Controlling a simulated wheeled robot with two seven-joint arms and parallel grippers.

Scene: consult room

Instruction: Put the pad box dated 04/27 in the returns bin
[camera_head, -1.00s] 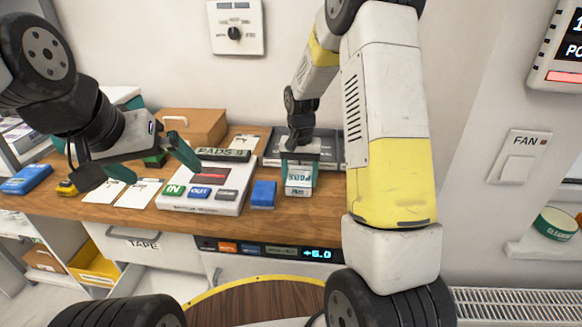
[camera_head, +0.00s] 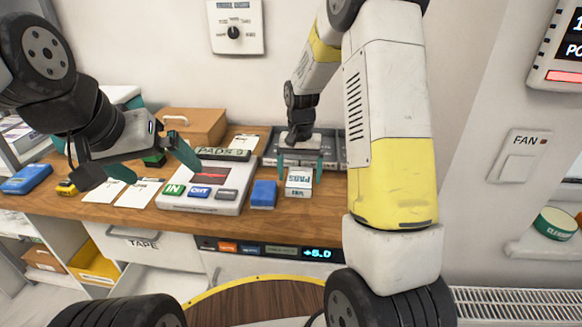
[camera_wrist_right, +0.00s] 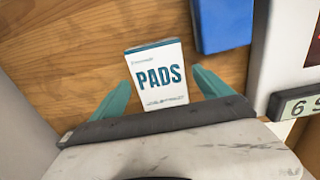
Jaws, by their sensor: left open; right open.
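A small white box with teal lettering "PADS" (camera_head: 299,178) stands on the wooden counter, right of a blue box. It also shows in the right wrist view (camera_wrist_right: 157,88), and I can read no 04/27 date on it. My right gripper (camera_head: 299,168) is open above and behind this box, its teal fingers apart on either side. In the right wrist view the fingers (camera_wrist_right: 160,76) flank the box with gaps. My left gripper (camera_head: 142,168) is open and empty over the left part of the counter. I cannot identify a returns bin by any label.
A white device with coloured buttons (camera_head: 230,203) and the blue box (camera_head: 263,194) stand left of the pads box. A yellow bin (camera_head: 95,264) sits on a shelf below the counter. A brown box (camera_head: 195,124) is at the back. A "TAPE" drawer (camera_head: 150,255) is below.

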